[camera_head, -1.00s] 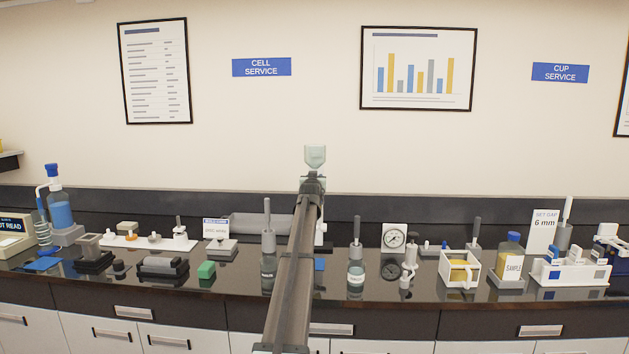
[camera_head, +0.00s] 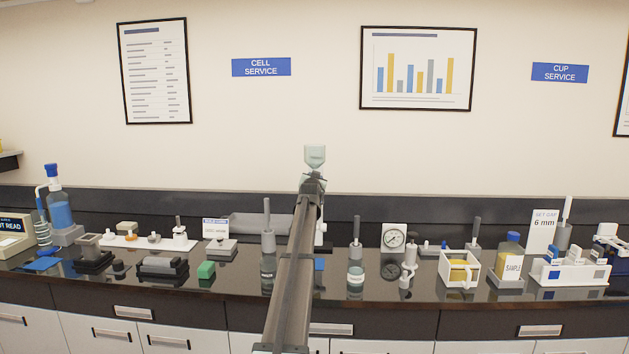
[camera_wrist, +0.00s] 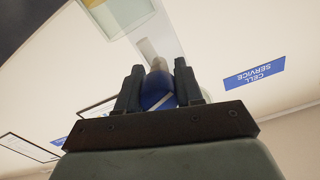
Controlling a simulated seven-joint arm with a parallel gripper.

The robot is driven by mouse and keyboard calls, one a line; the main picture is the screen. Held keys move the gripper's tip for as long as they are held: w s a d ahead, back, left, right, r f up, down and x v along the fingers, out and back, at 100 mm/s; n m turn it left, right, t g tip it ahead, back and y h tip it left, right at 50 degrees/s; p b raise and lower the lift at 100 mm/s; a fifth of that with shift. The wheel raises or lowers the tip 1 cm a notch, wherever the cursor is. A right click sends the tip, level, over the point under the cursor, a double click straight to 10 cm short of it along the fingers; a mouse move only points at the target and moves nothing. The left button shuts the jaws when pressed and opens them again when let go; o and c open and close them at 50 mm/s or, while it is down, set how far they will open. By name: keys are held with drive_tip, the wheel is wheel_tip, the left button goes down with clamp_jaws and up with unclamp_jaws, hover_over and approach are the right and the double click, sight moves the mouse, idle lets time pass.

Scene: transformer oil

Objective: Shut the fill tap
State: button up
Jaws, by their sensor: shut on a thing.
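My gripper (camera_wrist: 157,88) is shut on a blue piece with a pale line across it, which appears to be the handle of the fill tap (camera_wrist: 155,99). A pale stem runs up from it in the wrist view. In the head view my gripper (camera_head: 313,180) is seen from behind at the end of my arm, just below a clear glass vessel (camera_head: 315,156). My arm and gripper hide the tap and most of what is under the vessel there.
The dark bench top holds a dial gauge (camera_head: 394,237) and a white-framed cup (camera_head: 460,270) at right. A grey-handled bottle (camera_head: 268,262) stands just left of my arm, another (camera_head: 356,268) just right. The wall space around the vessel is clear.

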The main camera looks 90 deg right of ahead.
drive_tip(key=o, duration=1)
drive_tip(key=a, duration=1.3)
drive_tip(key=shift+a, duration=0.4)
